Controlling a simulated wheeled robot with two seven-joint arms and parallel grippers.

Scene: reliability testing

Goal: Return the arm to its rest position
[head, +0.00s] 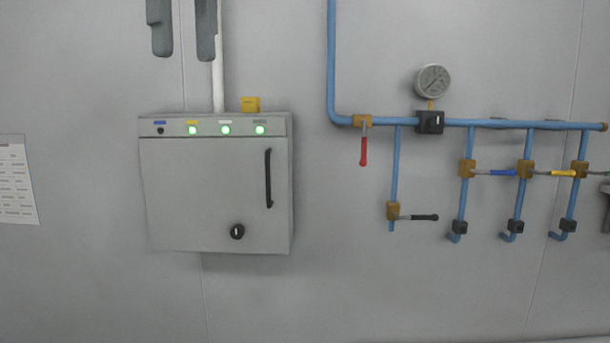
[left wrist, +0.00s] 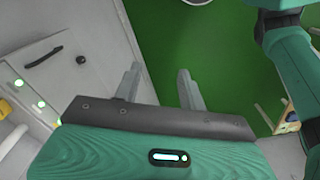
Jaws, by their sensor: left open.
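My left gripper (head: 183,50) hangs into the head view from the top edge, its two grey fingers pointing down and apart, with nothing between them. It is above the grey wall cabinet (head: 190,195) and does not appear to touch it. The left wrist view also shows the open, empty fingers of my left gripper (left wrist: 159,70), with the cabinet (left wrist: 85,85) to their left and green floor beyond. The rest of the left arm is out of the head view. A dark grey piece is cut off at the right edge of the head view; I cannot tell whether it is my right gripper.
The cabinet has a black handle (head: 268,178), a knob (head: 237,231) and lit green lamps. Blue pipes (head: 480,123) with coloured valve levers and a gauge (head: 433,81) run along the wall at the right. A paper sheet (head: 15,180) is at the far left.

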